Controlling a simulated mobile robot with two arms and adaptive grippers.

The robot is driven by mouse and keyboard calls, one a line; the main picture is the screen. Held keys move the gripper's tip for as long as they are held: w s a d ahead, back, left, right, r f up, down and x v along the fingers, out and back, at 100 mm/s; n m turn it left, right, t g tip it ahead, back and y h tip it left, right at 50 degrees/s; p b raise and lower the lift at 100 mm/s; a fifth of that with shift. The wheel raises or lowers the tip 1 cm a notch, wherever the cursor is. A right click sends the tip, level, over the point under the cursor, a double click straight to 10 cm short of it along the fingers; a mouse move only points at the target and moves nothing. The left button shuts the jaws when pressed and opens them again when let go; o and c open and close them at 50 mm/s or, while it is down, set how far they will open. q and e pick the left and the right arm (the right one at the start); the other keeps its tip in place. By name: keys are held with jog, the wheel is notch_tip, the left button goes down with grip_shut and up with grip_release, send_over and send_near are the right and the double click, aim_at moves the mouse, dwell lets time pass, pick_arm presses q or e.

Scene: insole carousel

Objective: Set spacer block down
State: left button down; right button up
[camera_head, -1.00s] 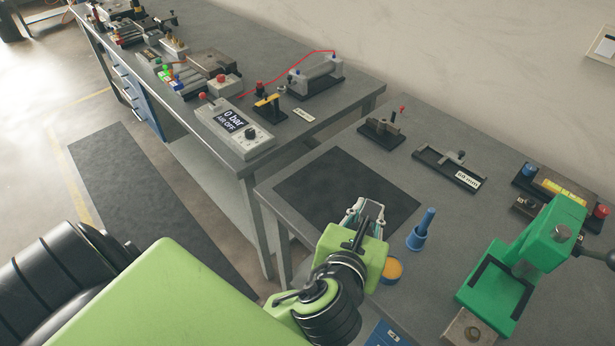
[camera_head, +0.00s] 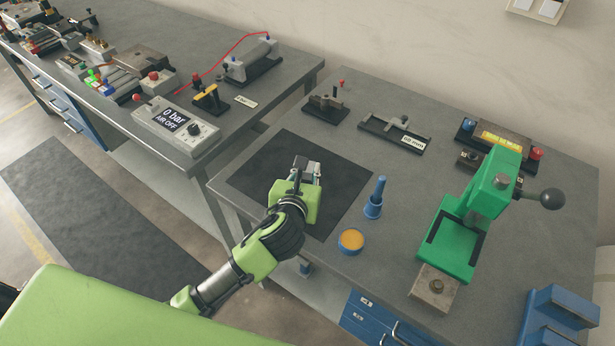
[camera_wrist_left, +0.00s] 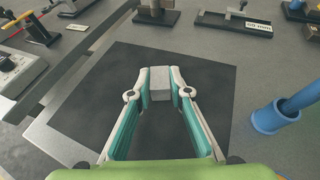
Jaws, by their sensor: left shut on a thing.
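The spacer block (camera_wrist_left: 160,83) is a small light grey block in the left wrist view. My left gripper (camera_wrist_left: 160,88) is shut on it, with one finger on each side. In the head view my left gripper (camera_head: 307,167) is over the black mat (camera_head: 262,165) on the right-hand table. The block is mostly hidden by the gripper in that view. I cannot tell whether the block touches the mat. My right gripper is not in view.
A blue holder (camera_head: 374,205) and an orange-topped tin (camera_head: 351,241) stand right of the mat. A green press (camera_head: 468,221) is further right. Small fixtures (camera_head: 326,107) stand behind the mat. The mat around the gripper is clear.

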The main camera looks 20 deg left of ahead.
aim_at(308, 179)
pick_arm(q)
jog(key=shift+w+a+f, duration=0.1)
jog(key=shift+w+f, duration=0.4)
jog(key=shift+f, duration=0.1)
jog(key=shift+w+f, duration=0.15)
jog(key=shift+f, duration=0.75)
jog(key=shift+w+f, duration=0.1)
jog(key=shift+f, duration=0.8)
jog(key=shift+f, duration=0.1)
jog(key=c, duration=1.9)
grip_release()
